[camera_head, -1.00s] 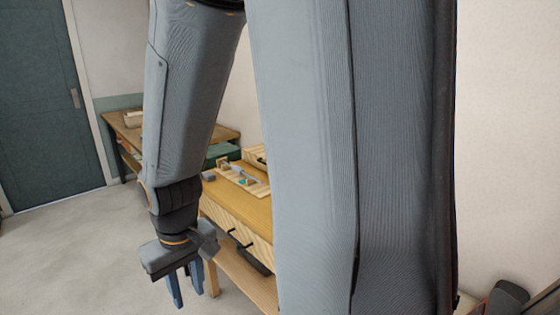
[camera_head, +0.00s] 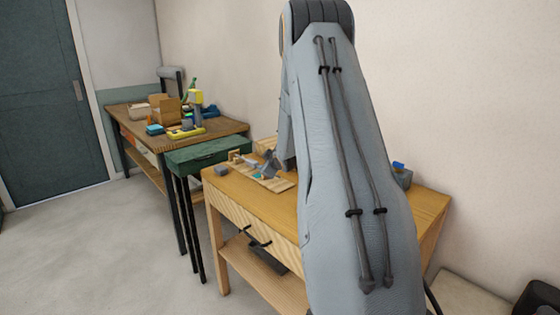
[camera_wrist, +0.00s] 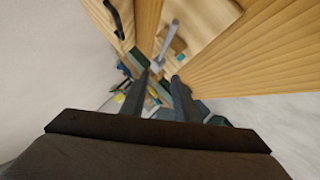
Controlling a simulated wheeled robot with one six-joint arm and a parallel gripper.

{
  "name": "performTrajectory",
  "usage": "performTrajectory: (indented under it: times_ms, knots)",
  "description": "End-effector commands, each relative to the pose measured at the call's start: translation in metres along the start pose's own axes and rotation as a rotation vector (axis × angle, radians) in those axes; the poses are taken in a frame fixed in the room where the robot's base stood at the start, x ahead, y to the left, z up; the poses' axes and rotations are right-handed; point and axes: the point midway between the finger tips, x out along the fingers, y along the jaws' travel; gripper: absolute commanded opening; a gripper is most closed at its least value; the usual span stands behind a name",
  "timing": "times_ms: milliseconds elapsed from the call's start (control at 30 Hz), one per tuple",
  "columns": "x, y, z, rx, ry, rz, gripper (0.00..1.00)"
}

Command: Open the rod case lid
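A dark green case (camera_head: 208,155) stands on thin black legs between the two tables in the head view. It looks closed, with its lid flat; I take it to be the rod case. In the wrist view, my gripper (camera_wrist: 166,85) has its two fingers apart with nothing seen held between them. Green shapes show beyond the fingertips, but I cannot tell which is the case. In the head view my arm hides much of the wooden table, and my gripper cannot be clearly made out there.
A wooden table (camera_head: 235,194) carries a pale board (camera_head: 277,185) with small items. A pale rod (camera_wrist: 166,42) shows in the wrist view. A cluttered brown workbench (camera_head: 122,112) stands behind the case. Bare floor (camera_head: 100,240) lies at the left.

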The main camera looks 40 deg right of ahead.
Motion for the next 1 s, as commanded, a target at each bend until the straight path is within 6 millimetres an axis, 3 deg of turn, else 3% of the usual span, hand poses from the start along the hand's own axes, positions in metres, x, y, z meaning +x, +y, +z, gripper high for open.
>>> performTrajectory:
  times_ms: [33, 100, 200, 333, 533, 1000]
  knots:
    - [0.015, 0.018, 0.022, -0.035, 0.032, 0.037, 0.28]
    - [0.028, 0.04, 0.041, -0.092, 0.084, 0.084, 0.28]
    - [0.038, 0.062, 0.062, -0.156, 0.14, 0.134, 0.28]
    - [0.044, 0.077, 0.077, -0.206, 0.182, 0.171, 0.28]
    - [0.056, 0.083, 0.078, -0.225, 0.199, 0.184, 0.28]
    - [0.112, 0.092, 0.065, -0.222, 0.197, 0.183, 0.28]
